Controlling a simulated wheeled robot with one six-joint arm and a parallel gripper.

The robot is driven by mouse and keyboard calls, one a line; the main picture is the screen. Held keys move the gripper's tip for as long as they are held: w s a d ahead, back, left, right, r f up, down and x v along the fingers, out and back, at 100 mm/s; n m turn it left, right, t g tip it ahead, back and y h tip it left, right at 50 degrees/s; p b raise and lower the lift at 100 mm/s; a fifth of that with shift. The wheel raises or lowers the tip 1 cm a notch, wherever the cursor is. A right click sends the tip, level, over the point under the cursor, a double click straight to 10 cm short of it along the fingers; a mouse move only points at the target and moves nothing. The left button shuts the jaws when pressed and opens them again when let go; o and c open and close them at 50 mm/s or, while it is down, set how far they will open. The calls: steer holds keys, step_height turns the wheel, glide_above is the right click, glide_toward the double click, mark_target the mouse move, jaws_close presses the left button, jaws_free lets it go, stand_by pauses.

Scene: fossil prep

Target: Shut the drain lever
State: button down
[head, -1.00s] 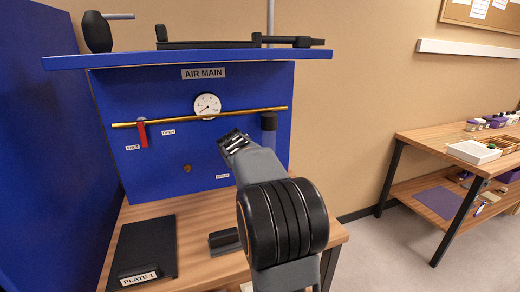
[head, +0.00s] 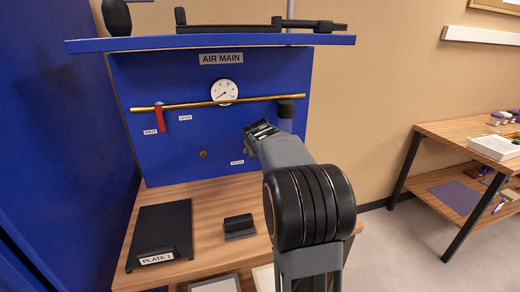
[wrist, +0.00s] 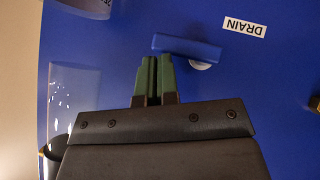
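The drain lever (wrist: 186,47) is a short blue bar on the blue panel (head: 150,80). In the wrist view it lies nearly level, slightly tilted, with a pale round pivot (wrist: 201,66) under its right end. The upside-down DRAIN label (wrist: 244,27) is beside it. My gripper (wrist: 156,60) has its green fingers together with nothing between them. Its tips are just below the lever's left end; I cannot tell whether they touch. In the head view my gripper (head: 261,130) is in front of the panel and my arm hides the lever.
A brass pipe (head: 180,105) with a gauge (head: 225,91) and a red lever (head: 159,118) crosses the panel. A clear cylinder (wrist: 75,100) stands close left of my gripper in the wrist view. A shelf (head: 220,42) overhangs above. A black plate (head: 160,235) and small block (head: 239,226) lie below.

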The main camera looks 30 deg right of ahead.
steer(key=shift+f, duration=0.15)
steer(key=s+a+r+p, duration=0.2)
steer(key=s+r, duration=0.5)
steer(key=r, duration=0.4)
steer(key=shift+r+p, duration=0.2)
steer(key=shift+p, duration=0.4)
steer(key=s+a+f+g+y+p, duration=0.3)
steer(key=s+a+f, duration=0.4)
steer(key=a+f, duration=0.1)
steer(key=s+a+n+g+y+p, duration=0.1)
steer(key=s+a+p, duration=0.5)
steer(key=s+a, duration=0.6)
steer(key=a+y, duration=0.1)
steer(key=a, duration=0.2)
steer(key=shift+n+y, duration=0.4)
